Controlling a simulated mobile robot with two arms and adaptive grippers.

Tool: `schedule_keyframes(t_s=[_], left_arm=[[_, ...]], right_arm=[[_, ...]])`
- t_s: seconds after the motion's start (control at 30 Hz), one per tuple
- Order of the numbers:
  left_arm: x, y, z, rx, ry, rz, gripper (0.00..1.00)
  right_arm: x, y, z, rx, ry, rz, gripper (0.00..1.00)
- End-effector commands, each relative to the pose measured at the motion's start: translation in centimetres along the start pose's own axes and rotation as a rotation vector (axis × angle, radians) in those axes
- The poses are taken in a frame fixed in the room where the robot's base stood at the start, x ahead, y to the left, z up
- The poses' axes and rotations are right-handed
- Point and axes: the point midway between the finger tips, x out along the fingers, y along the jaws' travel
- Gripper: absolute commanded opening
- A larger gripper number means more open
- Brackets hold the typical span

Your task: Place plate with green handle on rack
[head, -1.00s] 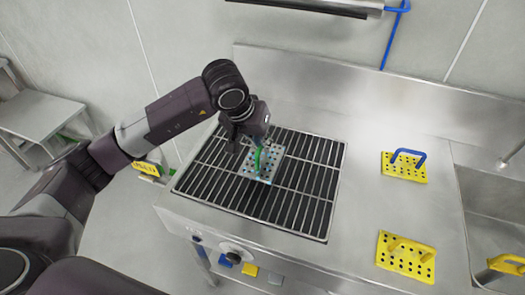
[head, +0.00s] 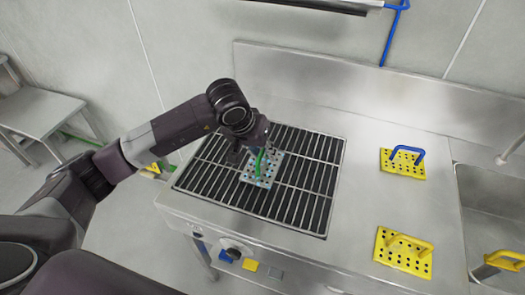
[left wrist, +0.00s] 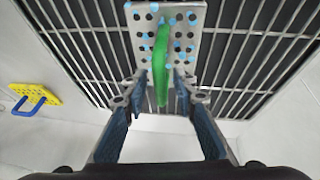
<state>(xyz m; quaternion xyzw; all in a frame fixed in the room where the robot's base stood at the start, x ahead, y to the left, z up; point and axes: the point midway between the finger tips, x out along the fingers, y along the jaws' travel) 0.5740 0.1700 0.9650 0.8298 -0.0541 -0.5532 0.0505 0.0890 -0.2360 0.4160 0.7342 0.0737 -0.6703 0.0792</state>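A grey perforated plate with a green handle (head: 261,162) and light blue spots lies flat on the dark barred rack (head: 304,205) set into the steel counter. It also shows in the left wrist view, with its green handle (left wrist: 161,62) pointing toward my gripper. My right gripper is not in view.
A yellow plate with a blue handle (head: 389,163) and a yellow plate with a yellow handle (head: 388,259) lie on the counter to the right. A sink (head: 485,200) is at the far right. A steel wall panel (head: 350,92) stands behind the rack.

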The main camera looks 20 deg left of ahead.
Motion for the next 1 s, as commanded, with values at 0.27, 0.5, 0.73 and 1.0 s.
schedule_keyframes(t_s=[0.27, 0.5, 0.73, 1.0], left_arm=[[-0.3, 0.0, -0.1, 0.000, 0.000, 0.000, 0.26], [-4.0, -0.1, -0.2, 0.001, 0.007, -0.001, 0.26], [-8.9, 0.0, -0.2, 0.001, 0.006, -0.001, 0.26], [-12.0, 0.0, -0.1, 0.000, 0.002, 0.000, 0.26]], right_arm=[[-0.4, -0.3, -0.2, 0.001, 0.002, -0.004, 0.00], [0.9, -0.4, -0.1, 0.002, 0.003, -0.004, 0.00], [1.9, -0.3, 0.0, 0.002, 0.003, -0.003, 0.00], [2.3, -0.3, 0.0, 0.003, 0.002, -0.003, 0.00]])
